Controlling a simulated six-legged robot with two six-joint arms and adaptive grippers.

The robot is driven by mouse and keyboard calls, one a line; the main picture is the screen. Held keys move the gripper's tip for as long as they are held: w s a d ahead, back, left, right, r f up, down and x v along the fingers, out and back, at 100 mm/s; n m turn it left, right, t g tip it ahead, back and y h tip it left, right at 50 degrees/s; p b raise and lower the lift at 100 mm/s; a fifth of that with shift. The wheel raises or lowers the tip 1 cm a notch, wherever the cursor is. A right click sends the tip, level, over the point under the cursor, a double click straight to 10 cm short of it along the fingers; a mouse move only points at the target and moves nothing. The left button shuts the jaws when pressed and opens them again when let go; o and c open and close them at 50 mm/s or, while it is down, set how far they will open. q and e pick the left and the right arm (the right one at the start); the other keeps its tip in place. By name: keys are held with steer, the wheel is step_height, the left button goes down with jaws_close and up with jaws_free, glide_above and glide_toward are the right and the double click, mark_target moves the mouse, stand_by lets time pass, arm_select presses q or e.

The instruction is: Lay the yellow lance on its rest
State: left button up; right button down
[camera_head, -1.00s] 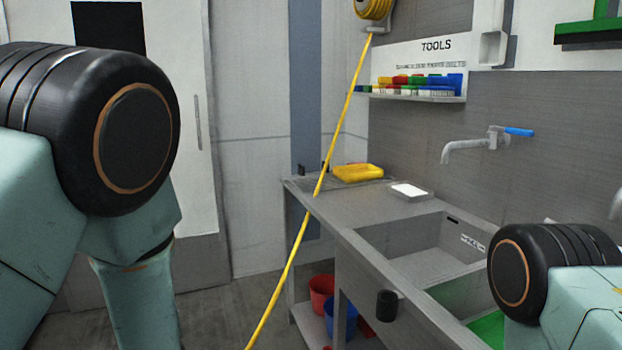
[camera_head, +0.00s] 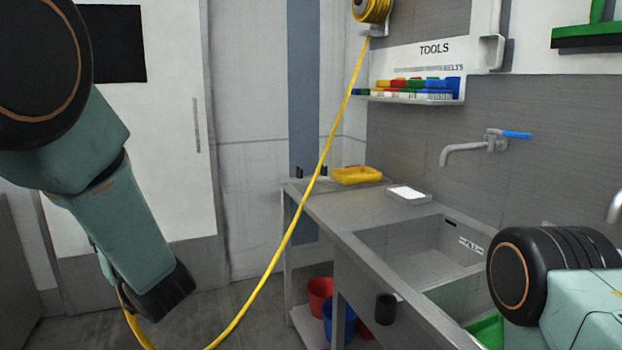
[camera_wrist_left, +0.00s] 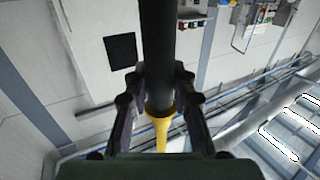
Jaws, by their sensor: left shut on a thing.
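The lance (camera_wrist_left: 157,50) is a long dark tube with a yellow end piece, seen in the left wrist view. My left gripper (camera_wrist_left: 159,85) is shut around it, with fingers on both sides. In the head view my left arm hangs at the left with its wrist low; the lance is hidden there. A yellow hose (camera_head: 318,185) runs from the reel (camera_head: 372,9) down to near my left wrist. Two small dark uprights (camera_head: 299,171) stand at the counter's far left end; they may be the rest. My right gripper is out of view.
Red (camera_head: 320,294) and blue buckets (camera_head: 340,320) stand below.

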arm_select(q)
steer(key=s+d+f+m+t+h, duration=0.3)
steer(key=s+d+f+m+h, duration=0.2)
steer(key=d+f, duration=0.4)
steer(key=s+d+f+m+t+h, duration=0.3)
steer(key=s+d+f+m+h, duration=0.1)
steer(key=s+d+f+h, duration=0.3)
step_height(320, 180, down, 3)
steer(key=shift+d+m+h, duration=0.4)
steer(key=shift+d+h, duration=0.4)
steer(key=shift+d, duration=0.2)
steer(key=shift+a, duration=0.1)
